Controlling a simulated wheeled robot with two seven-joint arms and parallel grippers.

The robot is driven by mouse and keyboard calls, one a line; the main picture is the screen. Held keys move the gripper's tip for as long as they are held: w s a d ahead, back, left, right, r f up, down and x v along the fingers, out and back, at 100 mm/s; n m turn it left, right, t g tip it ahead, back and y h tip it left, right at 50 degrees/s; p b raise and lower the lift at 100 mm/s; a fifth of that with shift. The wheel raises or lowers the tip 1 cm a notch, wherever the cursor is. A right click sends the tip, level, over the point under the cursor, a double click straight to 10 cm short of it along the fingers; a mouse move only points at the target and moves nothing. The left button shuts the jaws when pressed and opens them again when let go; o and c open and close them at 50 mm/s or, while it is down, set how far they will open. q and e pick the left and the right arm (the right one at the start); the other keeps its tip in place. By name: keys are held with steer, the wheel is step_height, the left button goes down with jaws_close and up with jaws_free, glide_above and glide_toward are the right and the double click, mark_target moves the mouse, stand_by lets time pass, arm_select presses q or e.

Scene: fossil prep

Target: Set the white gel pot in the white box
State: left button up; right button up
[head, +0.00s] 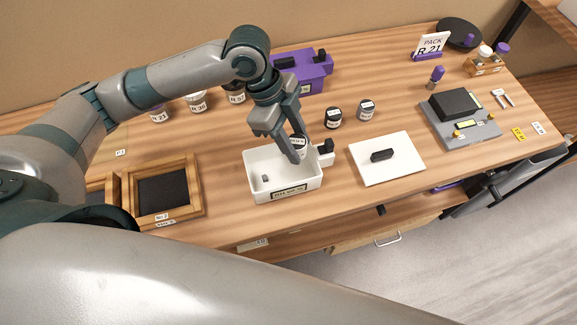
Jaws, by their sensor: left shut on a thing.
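The white box (314,183) stands open at the front middle of the bench, with a label on its front wall and a dark clip-like part at its right end. A small grey piece (265,178) lies inside at the left. My left gripper (295,153) points down over the right back part of the box. It is shut on a small white pot (299,143) with a dark-marked top, partly hidden by the fingers. I cannot tell whether the pot touches the box. My right gripper is not in view.
Dark-lidded jars (333,117) and (366,110) stand behind the box, with more jars at the left back. A purple case (312,78) is behind. A white board (400,165) with a black block lies right, a wooden framed tray (192,185) left.

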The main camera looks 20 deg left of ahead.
arm_select(q)
step_height(320, 180, down, 5)
steer(key=shift+r+p, duration=0.15)
steer(key=shift+p, duration=0.25)
steer(key=shift+f, duration=0.25)
steer(key=shift+f, duration=0.1)
steer(key=shift+f+p, duration=0.4)
steer(key=shift+f, duration=1.35)
steer(key=shift+f, duration=0.1)
steer(key=o, duration=0.7)
steer(key=shift+o, duration=0.3)
